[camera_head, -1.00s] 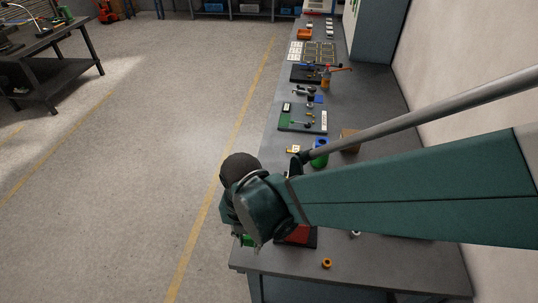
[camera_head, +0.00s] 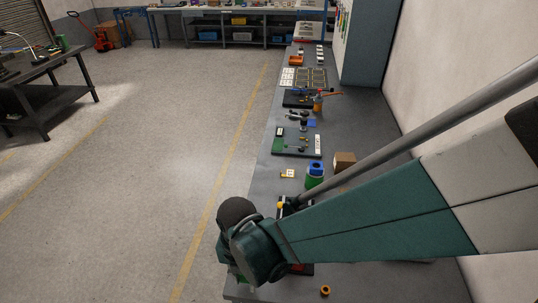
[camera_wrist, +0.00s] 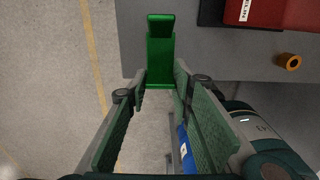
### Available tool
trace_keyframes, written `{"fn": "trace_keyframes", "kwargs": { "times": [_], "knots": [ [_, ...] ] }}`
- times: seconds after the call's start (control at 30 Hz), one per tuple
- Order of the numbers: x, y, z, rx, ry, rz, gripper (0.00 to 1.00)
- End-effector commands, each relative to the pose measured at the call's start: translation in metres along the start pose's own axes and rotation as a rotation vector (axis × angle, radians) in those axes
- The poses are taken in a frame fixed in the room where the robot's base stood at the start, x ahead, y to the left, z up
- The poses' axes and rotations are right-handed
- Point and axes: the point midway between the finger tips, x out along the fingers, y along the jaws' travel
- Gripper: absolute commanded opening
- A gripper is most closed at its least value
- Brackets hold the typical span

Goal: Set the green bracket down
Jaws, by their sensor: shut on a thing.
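The green bracket (camera_wrist: 159,50) is in the wrist view, upper middle, with a flat plate and a raised end. My gripper (camera_wrist: 160,84) is shut on its near end, a finger on each side. The bracket shows against the grey bench top (camera_wrist: 215,60) and near its left edge; I cannot tell whether it touches the bench. In the head view my wrist and arm hide most of the gripper and the bracket.
An orange ring (camera_head: 325,290) lies on the near bench. A red block (camera_wrist: 285,12) on a dark base is beside the bracket. A green-and-blue cylinder (camera_head: 315,174), a brown box (camera_head: 345,160) and a small card (camera_head: 287,174) stand farther along. Floor is open left of the bench.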

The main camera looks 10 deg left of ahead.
Motion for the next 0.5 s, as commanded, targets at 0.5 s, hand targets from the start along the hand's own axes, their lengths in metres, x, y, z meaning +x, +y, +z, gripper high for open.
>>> {"fn": "trace_keyframes", "kwargs": {
  "times": [0.5],
  "knots": [
    [0.035,0.001,0.000,0.000,0.000,0.000,0.11]
  ]
}}
